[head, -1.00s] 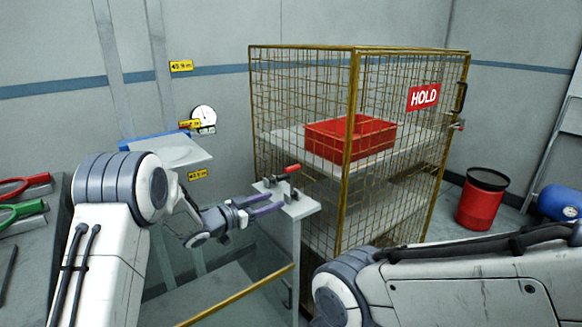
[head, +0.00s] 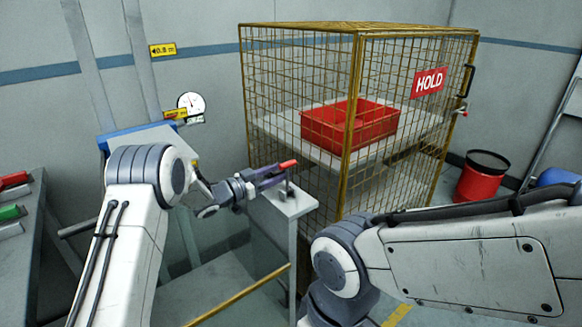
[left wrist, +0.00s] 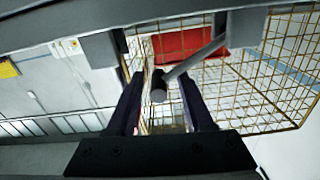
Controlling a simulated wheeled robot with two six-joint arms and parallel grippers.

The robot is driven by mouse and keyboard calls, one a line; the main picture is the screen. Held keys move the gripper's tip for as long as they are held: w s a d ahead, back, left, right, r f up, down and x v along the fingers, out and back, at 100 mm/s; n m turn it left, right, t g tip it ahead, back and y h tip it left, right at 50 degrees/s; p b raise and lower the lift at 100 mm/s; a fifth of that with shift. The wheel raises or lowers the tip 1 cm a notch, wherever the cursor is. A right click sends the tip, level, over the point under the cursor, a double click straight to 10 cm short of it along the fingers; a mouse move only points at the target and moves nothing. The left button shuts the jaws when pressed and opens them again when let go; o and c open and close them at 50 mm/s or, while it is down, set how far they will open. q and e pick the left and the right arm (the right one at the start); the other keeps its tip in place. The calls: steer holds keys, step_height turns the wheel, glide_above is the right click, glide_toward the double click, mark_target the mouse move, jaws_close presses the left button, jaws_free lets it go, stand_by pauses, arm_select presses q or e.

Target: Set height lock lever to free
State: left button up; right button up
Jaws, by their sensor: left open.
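A lever with a red grip (head: 288,164) stands on a small grey stand (head: 290,200) in front of the mesh cage. My left gripper (head: 276,178) is open, with its fingers at the lever just under the red grip. In the left wrist view a grey rod (left wrist: 196,60) with a dark round end (left wrist: 158,88) shows between the two open fingers (left wrist: 160,100); this looks like part of the lever mechanism. I cannot tell whether the fingers touch it. My right arm shows at the lower right, but its gripper is out of view. No lever position marks are readable.
The yellow mesh cage (head: 349,120) with a HOLD sign (head: 430,81) holds a red crate (head: 335,132) close behind the stand. A yellow rail (head: 240,295) runs low in front. A bench with tools (head: 22,245) is at left. A red bin (head: 480,177) stands at right.

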arm_select(q)
steer(key=shift+x, duration=2.3)
steer(key=shift+s, duration=0.1)
jaws_close()
